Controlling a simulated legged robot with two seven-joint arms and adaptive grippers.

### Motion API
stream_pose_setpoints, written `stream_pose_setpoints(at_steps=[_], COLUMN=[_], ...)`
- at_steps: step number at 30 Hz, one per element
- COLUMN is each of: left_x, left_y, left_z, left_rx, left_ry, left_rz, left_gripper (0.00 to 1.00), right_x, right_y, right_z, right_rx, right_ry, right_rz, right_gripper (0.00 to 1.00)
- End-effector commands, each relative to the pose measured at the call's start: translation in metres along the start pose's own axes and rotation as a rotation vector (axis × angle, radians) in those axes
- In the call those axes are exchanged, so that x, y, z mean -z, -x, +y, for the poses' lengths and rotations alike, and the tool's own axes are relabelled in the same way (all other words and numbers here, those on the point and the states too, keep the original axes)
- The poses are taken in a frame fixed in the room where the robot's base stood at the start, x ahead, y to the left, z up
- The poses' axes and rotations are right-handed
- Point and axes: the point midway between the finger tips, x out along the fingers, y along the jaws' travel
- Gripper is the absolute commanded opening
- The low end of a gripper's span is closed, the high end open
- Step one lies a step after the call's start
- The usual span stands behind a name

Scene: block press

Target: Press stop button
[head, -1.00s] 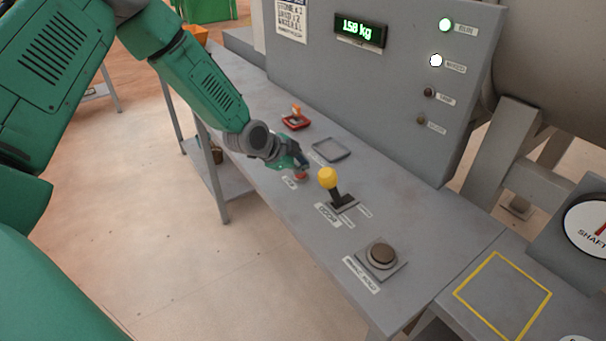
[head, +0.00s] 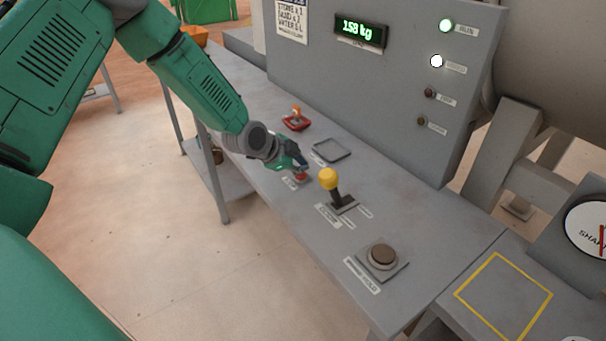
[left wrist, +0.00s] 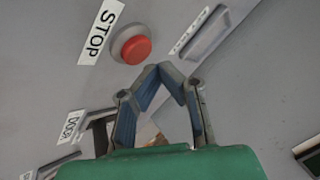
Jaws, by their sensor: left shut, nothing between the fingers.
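The red stop button (left wrist: 131,45) sits beside a white STOP label (left wrist: 101,31) in the left wrist view. In the left wrist view the closed fingertips (left wrist: 159,69) lie just below and right of the button. I cannot tell whether they touch it. My right gripper is not in view.
A yellow-knobbed lever (head: 329,180) stands close to the right of my gripper. A round brown button (head: 382,256) is nearer the front. A red-based switch (head: 296,121) and a grey rectangular frame (head: 331,150) lie behind. A control panel (head: 390,100) rises at the back.

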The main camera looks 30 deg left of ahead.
Motion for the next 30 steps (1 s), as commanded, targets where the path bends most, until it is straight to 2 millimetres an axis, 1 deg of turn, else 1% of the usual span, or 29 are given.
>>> stream_pose_setpoints(at_steps=[8,18,30], left_x=[-0.0092,-0.0065,-0.0114], left_y=[-0.0042,-0.0036,-0.0070], left_z=[0.0024,0.0030,0.0045], left_rx=[0.000,0.000,0.000], left_ry=[0.001,-0.002,0.000], left_rz=[-0.001,-0.003,-0.001], left_gripper=[0.00,0.00,0.00], right_x=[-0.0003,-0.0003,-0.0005], right_y=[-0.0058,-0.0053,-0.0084], right_z=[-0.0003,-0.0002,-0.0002], right_rx=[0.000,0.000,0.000], right_ry=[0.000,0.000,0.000], right_rz=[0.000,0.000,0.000], right_gripper=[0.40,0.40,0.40])
